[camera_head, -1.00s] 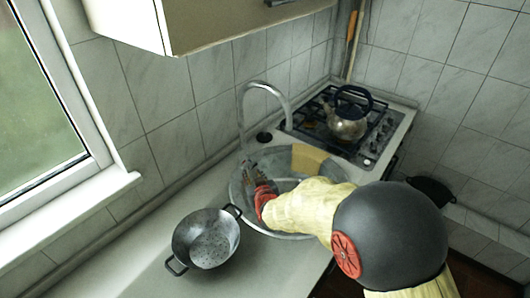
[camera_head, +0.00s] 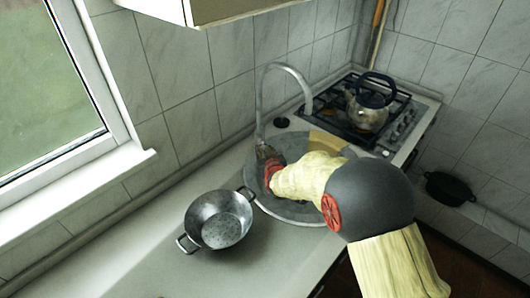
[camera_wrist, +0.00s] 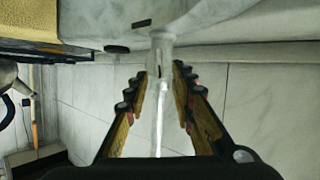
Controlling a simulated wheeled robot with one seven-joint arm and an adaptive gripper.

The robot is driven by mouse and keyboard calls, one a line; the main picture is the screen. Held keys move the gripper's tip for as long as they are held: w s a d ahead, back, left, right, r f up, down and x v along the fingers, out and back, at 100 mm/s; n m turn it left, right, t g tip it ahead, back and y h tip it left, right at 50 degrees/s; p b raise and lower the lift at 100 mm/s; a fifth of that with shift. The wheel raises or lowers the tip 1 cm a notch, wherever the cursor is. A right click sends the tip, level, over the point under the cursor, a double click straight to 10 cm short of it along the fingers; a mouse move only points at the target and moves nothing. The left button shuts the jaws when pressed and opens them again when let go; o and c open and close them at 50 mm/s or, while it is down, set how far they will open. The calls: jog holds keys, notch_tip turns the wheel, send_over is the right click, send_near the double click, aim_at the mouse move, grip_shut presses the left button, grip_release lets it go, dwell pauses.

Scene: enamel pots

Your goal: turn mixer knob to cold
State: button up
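The mixer is a shiny metal tap with a tall arched spout (camera_head: 284,68) rising behind the round sink (camera_head: 290,212). In the wrist view its pale body (camera_wrist: 162,46) lies straight beyond the fingertips, with the thin pipe (camera_wrist: 159,125) running between the fingers. I cannot pick out the knob or its setting; in the head view my gripper (camera_head: 264,152) hides the tap's base. In the wrist view my gripper (camera_wrist: 163,72) is open, with one finger on each side of the tap. I cannot tell whether either finger touches it.
A metal colander (camera_head: 219,219) stands on the counter (camera_head: 150,262) left of the sink. A yellowish board (camera_head: 328,139) lies at the sink's far side. A kettle (camera_head: 366,113) sits on the gas hob (camera_head: 340,118). The tiled wall is close behind the tap.

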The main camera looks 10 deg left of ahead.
jog(key=shift+c, duration=0.8)
jog(key=c, duration=0.4)
grip_shut()
jog(key=shift+d+f+b, duration=0.1)
jog(key=shift+b, duration=0.45)
jog(key=shift+w+d+m+g+y+b, duration=0.15)
jog(key=shift+d+m+g+y+b, duration=0.15)
jog(key=shift+m+y+b, duration=0.35)
jog(key=shift+w+d+m+g+y+p, duration=0.15)
jog(key=shift+m+y+p, duration=0.15)
jog(key=shift+m+p, duration=0.25)
jog(key=shift+s+d+m+g+y+p, duration=0.15)
jog(key=shift+m+y+p, duration=0.15)
jog(key=shift+m, duration=0.4)
jog(key=shift+w+d+f+m+y+p, duration=0.15)
jog(key=shift+m+y+p, duration=0.2)
jog(key=shift+m+p, duration=0.3)
jog(key=shift+w+d+f+m+y+p, duration=0.1)
jog(key=shift+m+y+p, duration=0.3)
jog(key=shift+p, duration=0.35)
jog(key=shift+m, duration=0.25)
